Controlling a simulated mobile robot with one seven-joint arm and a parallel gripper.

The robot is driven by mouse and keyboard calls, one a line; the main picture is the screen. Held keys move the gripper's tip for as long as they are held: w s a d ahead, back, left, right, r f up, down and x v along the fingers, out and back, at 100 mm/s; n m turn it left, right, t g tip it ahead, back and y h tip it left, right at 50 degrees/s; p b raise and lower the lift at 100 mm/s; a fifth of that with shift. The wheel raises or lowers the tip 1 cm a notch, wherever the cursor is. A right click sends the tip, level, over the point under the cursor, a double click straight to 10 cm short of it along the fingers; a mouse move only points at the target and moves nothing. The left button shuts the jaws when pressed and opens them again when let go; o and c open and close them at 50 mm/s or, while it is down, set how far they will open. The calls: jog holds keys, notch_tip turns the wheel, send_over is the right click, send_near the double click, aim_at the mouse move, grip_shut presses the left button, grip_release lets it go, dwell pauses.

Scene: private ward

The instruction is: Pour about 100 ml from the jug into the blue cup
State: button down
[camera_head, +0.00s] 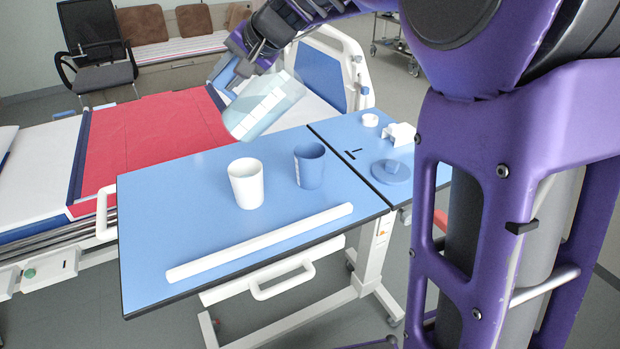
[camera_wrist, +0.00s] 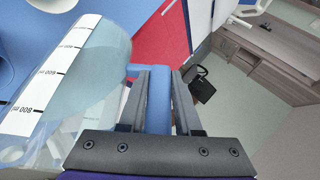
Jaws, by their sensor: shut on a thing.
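The clear jug (camera_head: 263,106) with a white scale is held above the table and tilted in the head view. It also fills the left of the wrist view (camera_wrist: 85,75). My gripper (camera_head: 247,62) is shut on the jug's blue handle (camera_wrist: 158,98). The blue cup (camera_head: 309,167) stands upright on the blue overbed table (camera_head: 160,215), to the right of and below the jug. A white cup (camera_head: 246,184) stands upright left of the blue cup. I cannot tell the liquid level in the jug, and the blue cup's inside bottom is hidden.
A white bar (camera_head: 262,242) lies along the table's front edge. A blue lid (camera_head: 391,172), a small white ring (camera_head: 370,120) and a white block (camera_head: 400,134) sit on the right section. The bed with a red cover (camera_head: 145,135) is behind.

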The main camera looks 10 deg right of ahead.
jog(key=shift+d+r+y, duration=0.1)
jog(key=shift+r+y, duration=0.1)
jog(key=shift+y, duration=0.1)
dwell(0.4)
jog(key=shift+d+r, duration=0.1)
jog(key=shift+d, duration=0.05)
jog(key=shift+d+t+y, duration=0.1)
jog(key=shift+t+y, duration=0.2)
jog(key=shift+y, duration=0.1)
jog(key=shift+d, duration=0.1)
jog(key=shift+s+r+y, duration=0.1)
jog(key=shift+y, duration=0.2)
jog(key=shift+d+m, duration=0.1)
jog(key=shift+m, duration=0.2)
jog(key=shift+d+t+y, duration=0.15)
jog(key=shift+t+y, duration=0.15)
dwell(1.6)
